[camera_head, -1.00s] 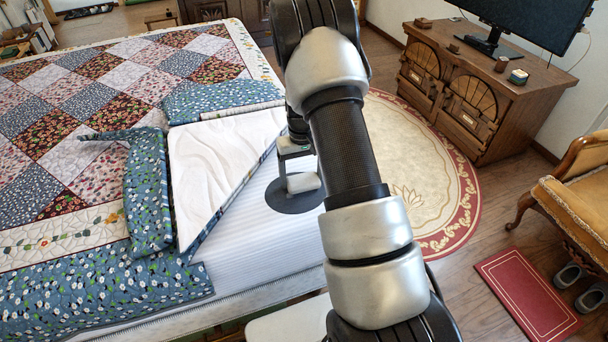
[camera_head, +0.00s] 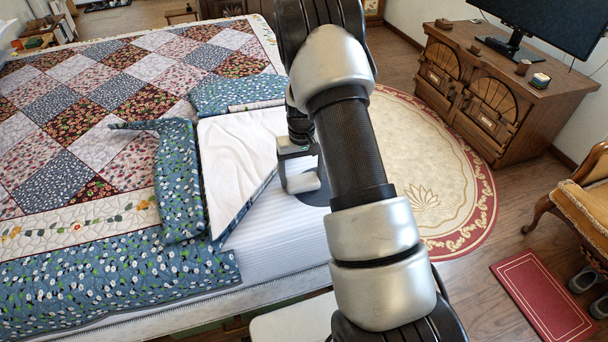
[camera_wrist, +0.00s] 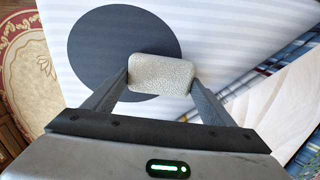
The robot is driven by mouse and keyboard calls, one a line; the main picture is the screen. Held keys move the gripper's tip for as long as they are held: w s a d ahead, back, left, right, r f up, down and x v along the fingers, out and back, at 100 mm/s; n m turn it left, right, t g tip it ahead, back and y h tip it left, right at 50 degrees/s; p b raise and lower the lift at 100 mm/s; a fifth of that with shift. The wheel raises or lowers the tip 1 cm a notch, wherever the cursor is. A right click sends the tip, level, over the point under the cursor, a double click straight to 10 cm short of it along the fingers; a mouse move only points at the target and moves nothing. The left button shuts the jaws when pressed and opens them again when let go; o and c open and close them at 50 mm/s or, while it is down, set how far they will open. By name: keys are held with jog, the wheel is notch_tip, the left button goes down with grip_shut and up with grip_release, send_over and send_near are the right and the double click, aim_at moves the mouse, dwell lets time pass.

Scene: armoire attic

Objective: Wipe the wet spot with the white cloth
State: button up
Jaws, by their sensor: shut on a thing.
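The wet spot (camera_wrist: 105,45) is a dark round patch on the white striped sheet. In the head view the wet spot (camera_head: 316,198) shows only partly, with my arm hiding its right side. The white cloth (camera_wrist: 161,74) looks like a small, thick, rounded off-white pad; it also shows in the head view (camera_head: 303,183). My gripper (camera_wrist: 160,80) is shut on the cloth, one finger at each end. The cloth overlaps the spot's edge in both views. I cannot tell whether it touches the sheet. In the head view my gripper (camera_head: 298,172) is over the bed's right part.
A folded-back quilt (camera_head: 238,160) with a white underside lies left of the spot. A patchwork cover (camera_head: 90,100) fills the bed's left. A round rug (camera_head: 430,170), wooden cabinet (camera_head: 500,90), chair (camera_head: 590,195) and red mat (camera_head: 545,295) are on the right.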

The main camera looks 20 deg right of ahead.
jog(key=r+p, duration=0.1)
jog(key=r, duration=0.2)
jog(key=shift+d, duration=0.2)
jog(key=shift+r+p, duration=1.3)
jog(key=shift+r, duration=1.1)
